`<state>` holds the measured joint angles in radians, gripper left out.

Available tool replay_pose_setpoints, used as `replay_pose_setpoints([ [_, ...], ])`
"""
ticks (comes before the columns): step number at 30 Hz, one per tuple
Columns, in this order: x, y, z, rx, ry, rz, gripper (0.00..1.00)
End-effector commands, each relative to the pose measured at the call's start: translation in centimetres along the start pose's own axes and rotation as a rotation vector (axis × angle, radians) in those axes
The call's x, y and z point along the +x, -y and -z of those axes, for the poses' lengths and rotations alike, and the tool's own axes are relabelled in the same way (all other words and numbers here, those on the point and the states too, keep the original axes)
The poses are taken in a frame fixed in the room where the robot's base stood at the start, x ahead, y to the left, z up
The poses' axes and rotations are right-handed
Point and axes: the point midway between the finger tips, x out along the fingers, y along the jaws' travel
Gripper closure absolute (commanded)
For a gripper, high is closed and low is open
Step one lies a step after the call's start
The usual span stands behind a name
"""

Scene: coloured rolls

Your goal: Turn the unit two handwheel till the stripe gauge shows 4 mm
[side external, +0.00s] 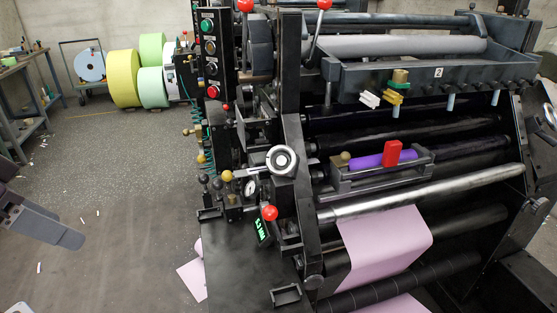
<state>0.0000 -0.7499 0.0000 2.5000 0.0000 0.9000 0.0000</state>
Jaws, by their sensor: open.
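A round white dial (251,187) sits left of the wheel. My gripper (62,232) is partly in view at the left edge, a grey finger over the floor. It is open, well apart from the handwheel, and touches nothing visible.
A red block (393,153) stands by a purple roller (368,161). Pink web (385,245) runs over the rollers. Yellow and green rolls (124,78) stand behind; the floor at left is mostly free.

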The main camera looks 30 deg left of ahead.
Motion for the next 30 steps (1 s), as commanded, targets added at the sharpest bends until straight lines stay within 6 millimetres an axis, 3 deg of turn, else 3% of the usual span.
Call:
replay_pose_setpoints([
  [29,0.0,0.0,0.0,0.0,0.0,0.0,0.49],
  [30,0.0,-0.01,0.01,0.0,0.0,0.0,0.45],
])
